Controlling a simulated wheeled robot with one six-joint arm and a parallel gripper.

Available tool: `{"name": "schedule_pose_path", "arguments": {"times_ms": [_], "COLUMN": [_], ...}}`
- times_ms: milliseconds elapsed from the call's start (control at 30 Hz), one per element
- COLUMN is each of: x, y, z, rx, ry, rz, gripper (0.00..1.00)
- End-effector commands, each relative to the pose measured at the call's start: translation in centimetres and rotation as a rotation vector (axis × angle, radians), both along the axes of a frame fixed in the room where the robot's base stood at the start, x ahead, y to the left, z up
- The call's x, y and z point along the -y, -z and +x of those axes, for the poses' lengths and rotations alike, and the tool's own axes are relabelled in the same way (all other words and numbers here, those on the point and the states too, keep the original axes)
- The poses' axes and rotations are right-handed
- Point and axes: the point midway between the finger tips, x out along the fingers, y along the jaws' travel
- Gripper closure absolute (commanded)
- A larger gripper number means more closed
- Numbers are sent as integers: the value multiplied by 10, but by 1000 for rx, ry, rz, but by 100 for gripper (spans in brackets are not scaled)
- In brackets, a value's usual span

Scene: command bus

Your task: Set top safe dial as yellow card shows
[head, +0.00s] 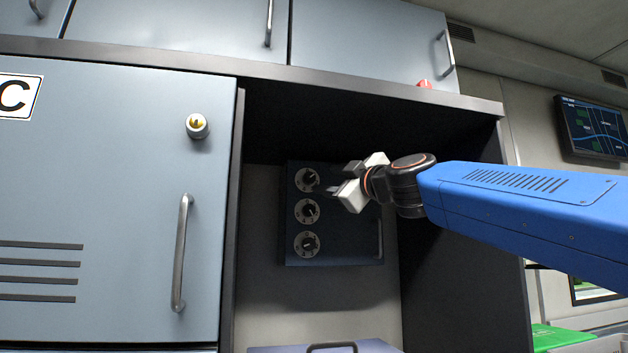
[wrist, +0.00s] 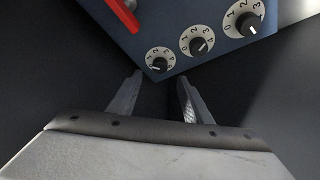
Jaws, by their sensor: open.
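The dark blue safe (head: 340,225) sits in the open niche, with three dials in a column on its face. The top dial (head: 307,180) has a pale ring and a black knob; its setting is too small to read surely. Below it are the middle dial (head: 306,211) and the bottom dial (head: 306,244). In the wrist view, the top dial (wrist: 160,60) appears nearest the fingertips. My gripper (head: 338,180) is open and empty, just right of the top dial, apparently apart from it. No yellow card shows in either view.
A red bar (wrist: 124,14) lies on the safe's face in the wrist view. The niche's dark right wall (head: 455,230) stands beneath my arm. A closed cabinet door (head: 110,200) with a handle is at left. A case with a handle (head: 330,347) sits below the safe.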

Motion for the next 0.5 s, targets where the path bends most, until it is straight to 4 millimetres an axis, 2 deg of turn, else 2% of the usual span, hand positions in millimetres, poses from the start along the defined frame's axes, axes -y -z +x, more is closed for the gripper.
{"name": "schedule_pose_path", "arguments": {"times_ms": [200,500], "x": [-18,-37], "y": [-8,-17], "z": [28,56], "rx": [1,0], "ry": [0,0], "rz": [-1,-1], "gripper": [55,55]}}
